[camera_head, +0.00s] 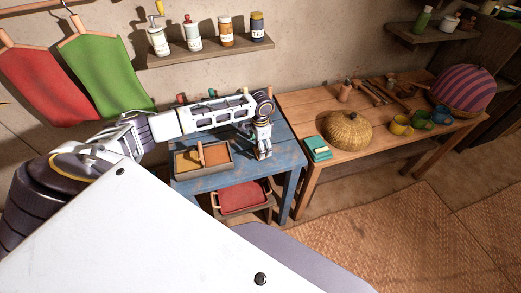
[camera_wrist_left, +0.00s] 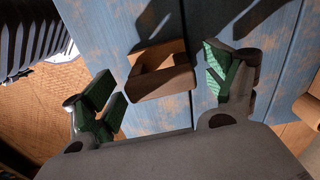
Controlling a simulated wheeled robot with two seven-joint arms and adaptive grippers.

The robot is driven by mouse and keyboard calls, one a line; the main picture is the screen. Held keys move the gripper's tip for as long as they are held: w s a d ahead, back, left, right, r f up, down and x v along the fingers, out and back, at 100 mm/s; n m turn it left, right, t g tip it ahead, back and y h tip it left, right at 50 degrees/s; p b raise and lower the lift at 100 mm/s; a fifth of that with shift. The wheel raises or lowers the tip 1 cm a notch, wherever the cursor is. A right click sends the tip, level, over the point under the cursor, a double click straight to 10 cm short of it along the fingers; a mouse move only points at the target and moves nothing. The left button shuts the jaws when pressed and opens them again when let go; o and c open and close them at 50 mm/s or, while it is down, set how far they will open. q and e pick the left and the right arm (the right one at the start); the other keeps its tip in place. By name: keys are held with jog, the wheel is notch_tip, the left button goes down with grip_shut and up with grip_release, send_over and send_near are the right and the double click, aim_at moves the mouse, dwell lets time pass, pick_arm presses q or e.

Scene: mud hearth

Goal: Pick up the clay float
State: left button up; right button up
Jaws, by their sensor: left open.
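The clay float, which I take to be the brown wooden piece with a raised grip (camera_wrist_left: 160,80), lies on the blue table (camera_wrist_left: 112,25) in the left wrist view. My left gripper (camera_wrist_left: 168,88) is open, with one green-padded finger on each side of the piece. No contact with it can be made out. In the head view my left gripper (camera_head: 262,150) points down over the right part of the blue table (camera_head: 282,158), and the float cannot be made out there. My right gripper is not in view.
A two-part wooden caddy (camera_head: 203,170) stands left of my gripper on the blue table. A red tray (camera_head: 240,198) sits below. A wooden table (camera_head: 380,133) at the right holds a woven basket (camera_head: 347,131), a teal box (camera_head: 317,149) and cups. A bottle shelf (camera_head: 210,50) is on the wall.

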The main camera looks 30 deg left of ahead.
pick_arm(q)
jog(key=c, duration=1.1)
jog(key=shift+r, duration=0.15)
jog(key=shift+r+b, duration=0.35)
jog(key=shift+r, duration=4.5)
jog(key=o, duration=0.4)
jog(key=shift+r, duration=0.1)
jog(key=c, duration=0.3)
